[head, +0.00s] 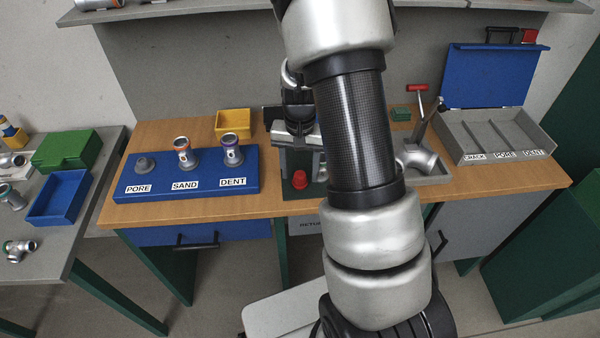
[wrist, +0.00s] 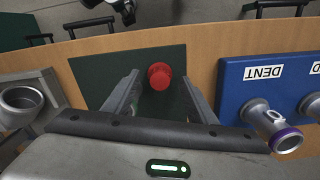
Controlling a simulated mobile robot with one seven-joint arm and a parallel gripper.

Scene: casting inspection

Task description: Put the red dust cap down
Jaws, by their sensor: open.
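The red dust cap (head: 300,180) stands on a dark green mat (head: 318,192) at the front of the wooden bench. In the wrist view the red dust cap (wrist: 159,76) lies on the dark green mat (wrist: 105,65), centred between my fingertips. My gripper (wrist: 162,80) is open, with one finger to each side of the cap and no visible contact. In the head view my arm covers much of the area right of the cap, and my fingertips are hard to make out.
A blue stand (head: 210,190) labelled PORE, SAND and DENT, with fittings on two posts, stands left of the mat. A yellow bin (head: 233,123) is behind it. A grey tray (head: 432,179) with a metal elbow and a divided case (head: 462,135) are at right.

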